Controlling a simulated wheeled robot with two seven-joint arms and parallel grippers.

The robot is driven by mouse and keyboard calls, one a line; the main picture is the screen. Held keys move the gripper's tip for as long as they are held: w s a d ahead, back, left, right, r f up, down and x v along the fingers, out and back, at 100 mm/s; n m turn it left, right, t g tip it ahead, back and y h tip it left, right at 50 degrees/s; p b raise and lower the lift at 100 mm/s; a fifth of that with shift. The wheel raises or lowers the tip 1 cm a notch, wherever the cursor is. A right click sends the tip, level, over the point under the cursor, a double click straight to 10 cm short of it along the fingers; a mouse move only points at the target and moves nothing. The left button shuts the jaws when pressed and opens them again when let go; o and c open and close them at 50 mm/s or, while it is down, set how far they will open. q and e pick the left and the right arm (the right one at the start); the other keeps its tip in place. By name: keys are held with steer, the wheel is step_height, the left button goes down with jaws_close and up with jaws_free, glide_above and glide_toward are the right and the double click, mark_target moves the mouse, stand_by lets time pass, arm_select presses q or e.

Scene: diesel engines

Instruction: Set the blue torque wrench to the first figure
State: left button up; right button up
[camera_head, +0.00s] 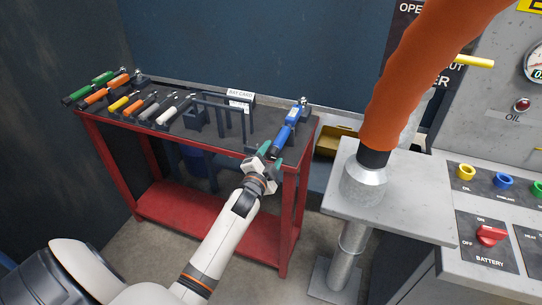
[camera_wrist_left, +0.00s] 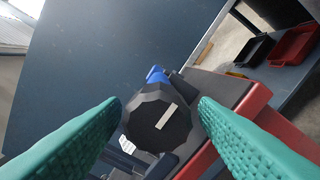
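The blue torque wrench (camera_head: 285,135) lies at the right end of the red tool cart's dark top, with its handle end toward me. In the left wrist view its blue body (camera_wrist_left: 156,75) shows behind a dark faceted end knob (camera_wrist_left: 158,120) with a pale line on its face. My left gripper (camera_head: 264,157) is at that handle end. In the left wrist view its green fingers (camera_wrist_left: 160,103) are apart, one on each side of the knob, with a gap visible at the right finger. My right gripper is not in view. No scale figures are readable.
The red cart (camera_head: 205,215) holds several other tools at its left and a dark rack with a card (camera_head: 240,95). A thick orange hose (camera_head: 405,85) ends in a grey fitting on a grey pedestal (camera_head: 415,215). A control panel stands at right.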

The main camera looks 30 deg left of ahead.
arm_select(q)
steer(key=b+v, duration=0.1)
steer(key=v, duration=1.1)
steer(key=shift+b, duration=0.35)
